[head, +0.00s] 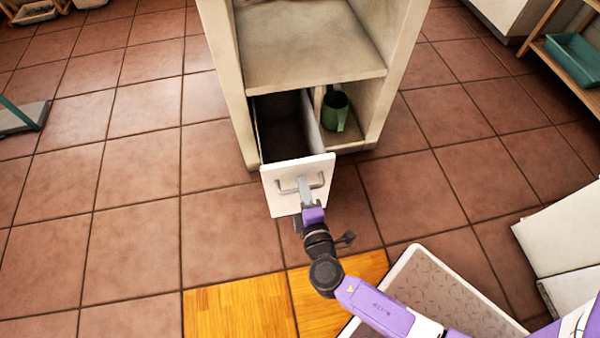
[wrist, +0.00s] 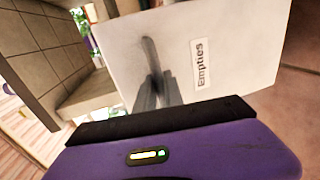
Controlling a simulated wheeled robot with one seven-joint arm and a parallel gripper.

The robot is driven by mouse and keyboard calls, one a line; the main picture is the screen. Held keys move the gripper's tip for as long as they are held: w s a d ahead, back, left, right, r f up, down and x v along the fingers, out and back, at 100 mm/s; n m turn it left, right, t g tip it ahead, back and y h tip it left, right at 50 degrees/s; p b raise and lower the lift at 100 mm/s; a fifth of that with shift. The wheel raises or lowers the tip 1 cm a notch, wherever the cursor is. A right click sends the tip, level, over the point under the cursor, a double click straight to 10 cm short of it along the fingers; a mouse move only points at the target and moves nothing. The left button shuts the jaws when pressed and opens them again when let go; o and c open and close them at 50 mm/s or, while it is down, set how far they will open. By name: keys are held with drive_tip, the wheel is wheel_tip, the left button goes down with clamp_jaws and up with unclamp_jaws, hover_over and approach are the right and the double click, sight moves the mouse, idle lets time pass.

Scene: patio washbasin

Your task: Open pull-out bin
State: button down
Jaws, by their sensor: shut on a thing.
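The pull-out bin (head: 277,193) has a white front panel with a grey bar handle (head: 318,184), and it stands partly out of the lower left of the washbasin cabinet (head: 310,70). Its dark inside shows behind the front. In the wrist view the bin front (wrist: 215,45) fills the upper middle and bears a label (wrist: 200,63) reading "Empties". My gripper (head: 305,187) is shut on the handle. In the wrist view its fingers (wrist: 157,90) meet at the handle (wrist: 150,58) and partly hide it.
A green jug (head: 335,110) stands in the cabinet's lower right compartment. A wooden floor mat (head: 240,308) lies in front. A shelf with a teal tray (head: 575,58) is at the right. White boxes (head: 565,235) stand at the lower right. Tiled floor left of the bin is clear.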

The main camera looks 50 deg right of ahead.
drive_tip(key=shift+s+a, duration=0.25)
drive_tip(key=shift+s, duration=0.15)
drive_tip(key=c, duration=1.5)
unclamp_jaws()
drive_tip(key=shift+o, duration=0.2)
drive_tip(key=p+v, duration=0.1)
drive_tip(key=v, duration=0.6)
drive_tip(key=shift+s+a+p, duration=0.25)
drive_tip(key=shift+p, duration=0.15)
drive_tip(key=shift+r, duration=0.1)
